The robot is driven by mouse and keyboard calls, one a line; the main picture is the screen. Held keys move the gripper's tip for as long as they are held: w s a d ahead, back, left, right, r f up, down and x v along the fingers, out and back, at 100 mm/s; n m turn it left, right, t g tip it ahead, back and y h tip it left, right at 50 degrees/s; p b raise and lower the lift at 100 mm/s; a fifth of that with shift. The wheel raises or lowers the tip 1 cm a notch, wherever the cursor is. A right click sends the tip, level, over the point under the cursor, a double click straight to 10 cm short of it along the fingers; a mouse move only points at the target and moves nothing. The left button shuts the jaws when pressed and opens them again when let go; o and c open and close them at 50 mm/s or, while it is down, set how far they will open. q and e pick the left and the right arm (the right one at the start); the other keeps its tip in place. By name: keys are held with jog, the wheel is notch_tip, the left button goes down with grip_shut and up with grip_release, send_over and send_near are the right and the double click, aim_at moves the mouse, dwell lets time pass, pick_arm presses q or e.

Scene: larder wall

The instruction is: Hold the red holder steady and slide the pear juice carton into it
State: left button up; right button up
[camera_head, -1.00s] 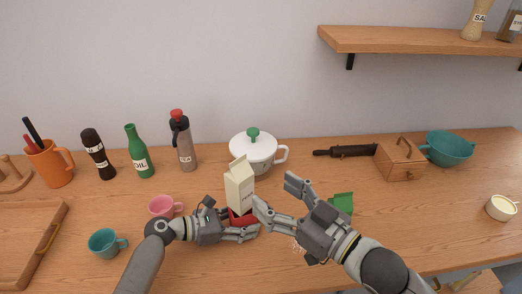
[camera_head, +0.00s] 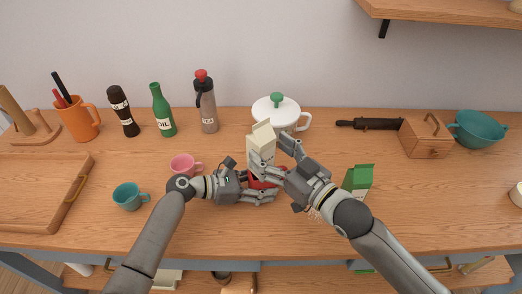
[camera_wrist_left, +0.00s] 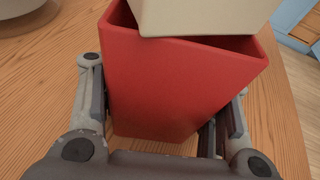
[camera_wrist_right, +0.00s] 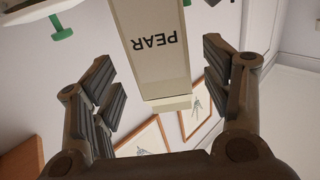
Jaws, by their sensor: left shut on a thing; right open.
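The cream pear juice carton (camera_head: 261,146) stands in the mouth of the red holder (camera_head: 256,183), its upper part well above the rim. In the left wrist view the carton (camera_wrist_left: 200,16) sits at the holder's (camera_wrist_left: 180,85) opening; how deep it reaches is hidden. My left gripper (camera_head: 270,194) is shut on the holder, one finger on each side, near the table. My right gripper (camera_head: 269,157) is open beside the carton. In the right wrist view the carton, marked PEAR (camera_wrist_right: 153,50), lies between the spread fingers (camera_wrist_right: 160,85), with gaps on both sides.
A green carton (camera_head: 358,180) stands right of my right gripper. A white lidded pot (camera_head: 275,113) is behind the pear carton. A pink cup (camera_head: 184,165) and a teal cup (camera_head: 129,196) are left of my left gripper. The table is clear at the right front.

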aim_at(269, 150)
jog(key=x, duration=0.4)
jog(key=shift+a, duration=0.1)
jog(key=shift+s, duration=0.1)
jog(key=shift+r, duration=0.15)
grip_shut()
